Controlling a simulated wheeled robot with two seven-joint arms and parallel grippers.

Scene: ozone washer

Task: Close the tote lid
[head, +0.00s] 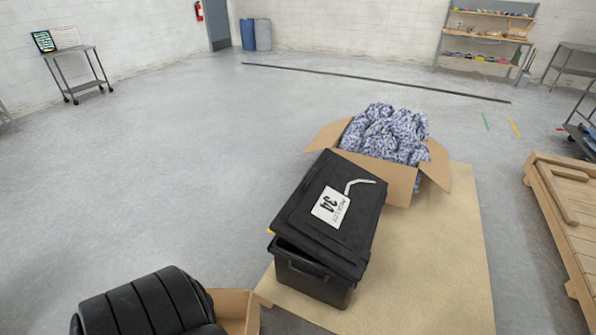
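The black tote (312,287) stands on a tan mat, near the middle of the head view. Its black lid (356,218) lies over the top and covers most of the opening. The lid looks tilted and a little skewed, with a dark gap between it and the tote's near rim at the left. A white label (331,206) marked 34 is on the lid. A thin bent white strip (358,183) shows beside the label. Neither of my grippers is in the view. The inside of the tote is hidden.
Behind the tote is an open cardboard box (401,186) heaped with blue-white patterned cloth. Bare tan mat (440,270) lies to the tote's right, then a wooden pallet (570,215). A ribbed black object (150,303) with cardboard beside it is at lower left. Left floor is clear.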

